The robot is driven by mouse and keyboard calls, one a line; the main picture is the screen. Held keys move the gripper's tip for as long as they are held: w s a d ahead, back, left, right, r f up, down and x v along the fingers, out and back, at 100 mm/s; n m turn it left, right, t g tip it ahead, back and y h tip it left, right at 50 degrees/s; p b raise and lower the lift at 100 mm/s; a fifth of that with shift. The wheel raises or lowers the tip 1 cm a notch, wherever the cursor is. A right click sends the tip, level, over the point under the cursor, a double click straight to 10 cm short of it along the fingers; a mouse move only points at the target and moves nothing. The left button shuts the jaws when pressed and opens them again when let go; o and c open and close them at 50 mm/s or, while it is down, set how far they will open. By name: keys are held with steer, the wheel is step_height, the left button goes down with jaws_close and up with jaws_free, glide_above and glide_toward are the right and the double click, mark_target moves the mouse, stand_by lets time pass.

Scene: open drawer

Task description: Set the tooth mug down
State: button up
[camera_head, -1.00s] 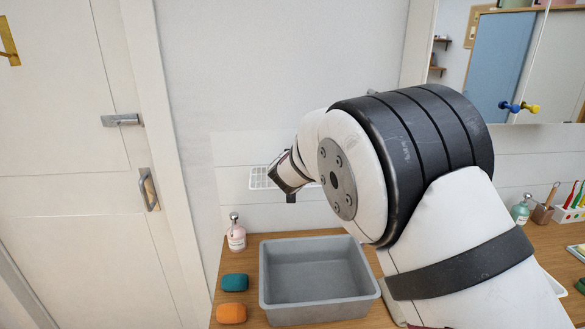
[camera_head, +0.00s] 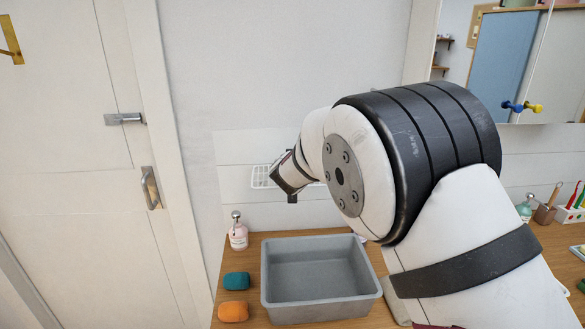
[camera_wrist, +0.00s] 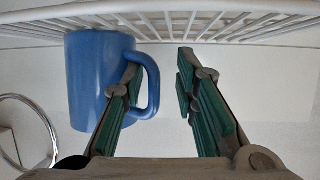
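The blue tooth mug (camera_wrist: 88,85) is in the left half of the wrist view. Its upper end in that picture is at the white wire rack (camera_wrist: 220,22); I cannot tell whether they touch. Its handle points right, toward my gripper (camera_wrist: 155,78). My gripper's fingers are apart, with a clear gap between them. The left finger overlaps the handle loop; whether it passes through the loop is unclear. The right finger is clear of the mug. In the head view my arm hides the fingertips, and the mug does not show.
The wire rack also shows on the wall in the head view (camera_head: 261,177). Below it are a grey bin (camera_head: 315,310), a soap bottle (camera_head: 238,235), and teal (camera_head: 236,281) and orange (camera_head: 233,311) items on the wooden counter. A metal ring (camera_wrist: 40,112) is left in the wrist view.

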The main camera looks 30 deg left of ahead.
steer(key=v, duration=1.1)
steer(key=shift+s, duration=0.35)
steer(key=shift+d+r, duration=0.1)
steer(key=shift+d, duration=0.05)
steer(key=s+d+r+g, duration=0.15)
steer(key=d+r, duration=0.25)
steer(key=d, duration=0.4)
steer(key=s+d+r+m+g, duration=0.1)
steer(key=s+d+r, duration=0.2)
steer(key=d, duration=0.6)
steer(key=s+d+r+g, duration=0.15)
steer(key=d+r, duration=0.25)
steer(key=d, duration=0.4)
steer(key=s+d+f+m+g+h, duration=0.1)
steer(key=s+d+f+m+h, duration=0.1)
steer(key=s+d, duration=1)
steer(key=s+d+f+m+g+h, duration=0.1)
steer(key=s+d+f+m+h, duration=0.1)
steer(key=s+d, duration=0.9)
steer(key=shift+s+d+f+g+h, duration=0.3)
steer(key=shift+s+d+f+h, duration=0.1)
steer(key=shift+s+f+h, duration=0.55)
steer(key=shift+r, duration=0.2)
